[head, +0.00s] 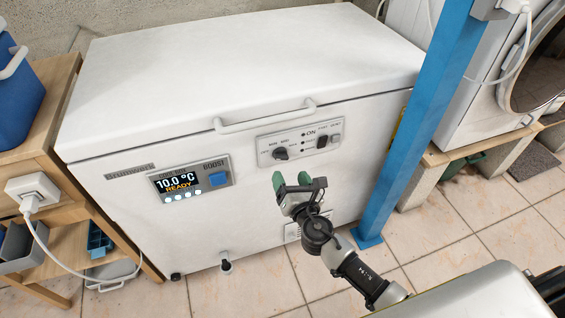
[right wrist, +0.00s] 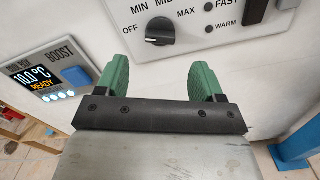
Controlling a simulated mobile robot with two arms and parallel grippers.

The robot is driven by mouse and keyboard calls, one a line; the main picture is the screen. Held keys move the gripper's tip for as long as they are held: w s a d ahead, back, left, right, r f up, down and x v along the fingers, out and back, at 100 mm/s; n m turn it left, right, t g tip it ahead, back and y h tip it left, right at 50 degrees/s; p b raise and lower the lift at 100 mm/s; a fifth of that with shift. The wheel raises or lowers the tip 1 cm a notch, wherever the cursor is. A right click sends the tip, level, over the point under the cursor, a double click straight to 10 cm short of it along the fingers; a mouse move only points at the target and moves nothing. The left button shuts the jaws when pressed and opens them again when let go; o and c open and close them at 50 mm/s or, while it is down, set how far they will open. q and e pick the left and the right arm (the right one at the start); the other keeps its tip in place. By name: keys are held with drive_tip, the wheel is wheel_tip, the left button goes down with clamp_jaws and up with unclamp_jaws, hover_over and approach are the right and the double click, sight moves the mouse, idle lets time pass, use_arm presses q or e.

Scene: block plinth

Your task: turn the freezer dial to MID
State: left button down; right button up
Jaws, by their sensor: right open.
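The black freezer dial (head: 281,153) sits on the grey control panel (head: 305,137) on the front of the white chest freezer (head: 245,70). In the right wrist view the dial (right wrist: 160,31) is at the top centre, with OFF, MIN, MID and MAX printed around it. I cannot clearly tell which mark it points to. My right gripper (head: 291,180) is open and empty, its green fingertips below the panel in the head view. In the right wrist view the dial lies beyond the gap between the fingertips (right wrist: 162,78), apart from them. My left gripper is not in view.
A display (head: 180,183) reading 10.0 °C and READY, with a blue BOOST button (head: 218,179), is left of the dial. The lid handle (head: 265,118) juts out above the panel. A blue post (head: 415,120) stands right of my gripper. A wooden shelf (head: 45,150) is at left.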

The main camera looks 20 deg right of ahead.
sight(281, 156)
use_arm(q)
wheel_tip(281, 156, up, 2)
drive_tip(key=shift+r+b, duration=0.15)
drive_tip(key=shift+b, duration=0.15)
use_arm(e)
drive_tip(key=w, duration=0.6)
drive_tip(key=shift+w+a, duration=0.1)
drive_tip(key=shift+w, duration=0.2)
drive_tip(key=shift+f, duration=0.1)
drive_tip(key=c, duration=0.9)
